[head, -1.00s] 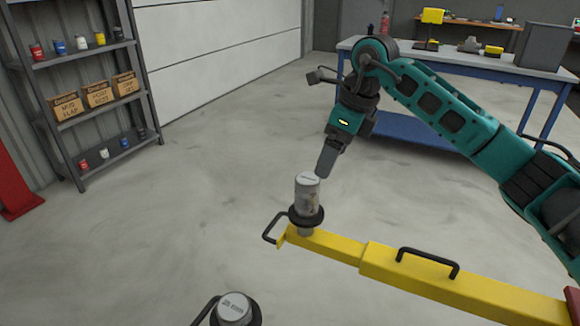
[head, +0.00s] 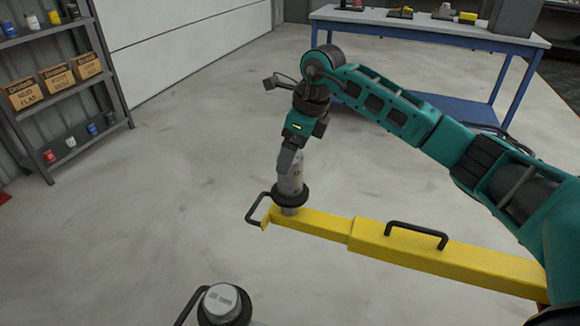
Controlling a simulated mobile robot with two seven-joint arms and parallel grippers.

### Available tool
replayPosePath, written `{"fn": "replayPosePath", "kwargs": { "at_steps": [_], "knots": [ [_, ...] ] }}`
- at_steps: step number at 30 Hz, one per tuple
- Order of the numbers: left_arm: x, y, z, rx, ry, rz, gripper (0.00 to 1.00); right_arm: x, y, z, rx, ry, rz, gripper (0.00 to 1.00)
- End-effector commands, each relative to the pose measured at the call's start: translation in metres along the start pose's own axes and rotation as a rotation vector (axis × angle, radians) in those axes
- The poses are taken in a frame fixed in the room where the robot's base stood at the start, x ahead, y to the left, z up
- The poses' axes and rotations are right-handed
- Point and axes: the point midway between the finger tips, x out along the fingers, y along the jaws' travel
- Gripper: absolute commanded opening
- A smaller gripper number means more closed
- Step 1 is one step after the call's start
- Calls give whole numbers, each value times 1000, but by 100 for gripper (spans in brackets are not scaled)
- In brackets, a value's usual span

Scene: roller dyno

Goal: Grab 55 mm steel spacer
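A grey steel cylindrical spacer (head: 289,187) stands upright in a black ring at the left end of a yellow arm (head: 318,223). My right gripper (head: 290,165) is at the spacer's top, pointing down, and its fingers cover the top face. Whether the fingers are closed on it cannot be told. A second steel spacer (head: 222,301) with a marked top stands in a black holder at the bottom edge, apart from my gripper. The size marks are too small to read, so which one is 55 mm is not clear. My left gripper is not in view.
A black handle (head: 418,232) rises from the yellow arm, and another loop (head: 257,208) is beside the spacer. A blue workbench (head: 425,28) stands behind my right arm. A shelf (head: 60,80) with boxes and cans is at the left. The floor between is clear.

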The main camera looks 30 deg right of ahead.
Motion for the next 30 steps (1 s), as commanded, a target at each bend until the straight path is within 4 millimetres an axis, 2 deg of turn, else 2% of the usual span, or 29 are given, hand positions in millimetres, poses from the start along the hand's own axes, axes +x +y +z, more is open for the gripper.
{"fn": "replayPosePath", "kwargs": {
  "at_steps": [6, 14, 30],
  "knots": [
    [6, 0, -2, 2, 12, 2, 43, 35, 1, 1, 0, 2, 4, 90],
    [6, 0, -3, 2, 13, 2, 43, 41, 0, 1, -1, -1, 1, 90],
    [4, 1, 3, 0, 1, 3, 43, 40, 0, 1, -1, 0, 1, 40]
  ]
}}
